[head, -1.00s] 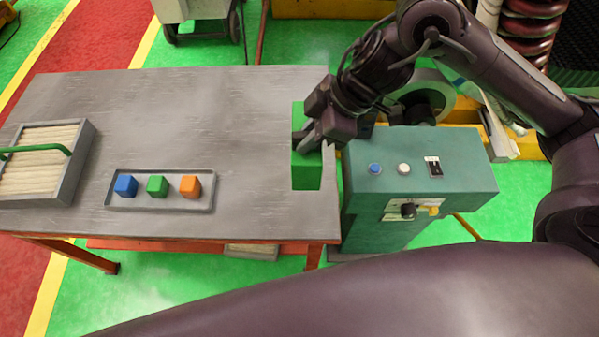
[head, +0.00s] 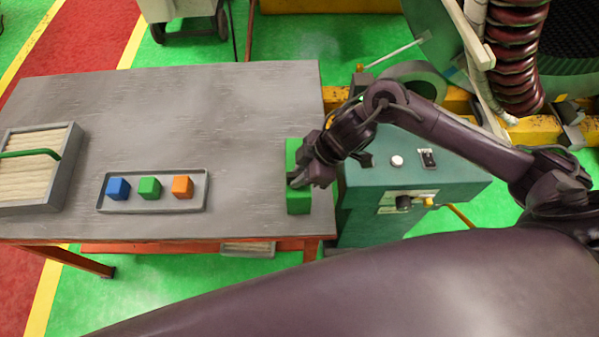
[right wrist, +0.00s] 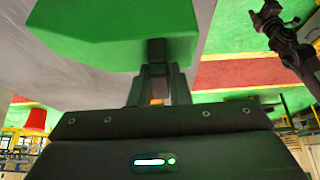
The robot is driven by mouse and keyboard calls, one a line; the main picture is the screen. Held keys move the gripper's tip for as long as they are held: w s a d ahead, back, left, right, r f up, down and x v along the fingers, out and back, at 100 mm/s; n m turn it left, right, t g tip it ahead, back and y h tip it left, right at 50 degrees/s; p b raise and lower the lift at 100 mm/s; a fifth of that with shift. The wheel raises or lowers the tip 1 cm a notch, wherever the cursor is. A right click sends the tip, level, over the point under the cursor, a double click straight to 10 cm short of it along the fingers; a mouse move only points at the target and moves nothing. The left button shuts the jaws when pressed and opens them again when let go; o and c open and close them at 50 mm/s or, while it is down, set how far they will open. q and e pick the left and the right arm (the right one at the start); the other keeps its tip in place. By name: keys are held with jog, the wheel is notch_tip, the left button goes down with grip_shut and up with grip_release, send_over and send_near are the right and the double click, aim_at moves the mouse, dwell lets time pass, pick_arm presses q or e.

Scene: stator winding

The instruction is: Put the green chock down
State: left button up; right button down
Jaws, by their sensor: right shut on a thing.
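The green chock (head: 298,203) is a block at the right edge of the grey table (head: 230,110) in the head view. It is low over the tabletop; I cannot tell whether its underside touches. My right gripper (head: 298,180) is shut on it from the right side. In the right wrist view the chock (right wrist: 115,30) fills the top, with the fingers (right wrist: 157,65) against its near end. A dark arm-like part (right wrist: 285,40) at the upper right of that view may be my left arm; its finger state is not clear.
A tray (head: 203,203) with blue, green and orange cubes lies left of the chock. A slatted box (head: 68,170) with a green handle is at the table's left. A teal control box (head: 455,180) stands close on the right. The middle tabletop is clear.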

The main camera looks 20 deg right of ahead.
jog(key=shift+w+f, duration=0.1)
jog(key=shift+f, duration=0.05)
jog(key=shift+f, duration=0.15)
jog(key=c, duration=1.4)
grip_release()
jog(key=shift+o, duration=0.2)
jog(key=shift+d+r, duration=0.2)
jog(key=shift+r, duration=0.2)
jog(key=b+v, duration=0.2)
jog(key=v, duration=0.9)
jog(key=shift+r, duration=0.2)
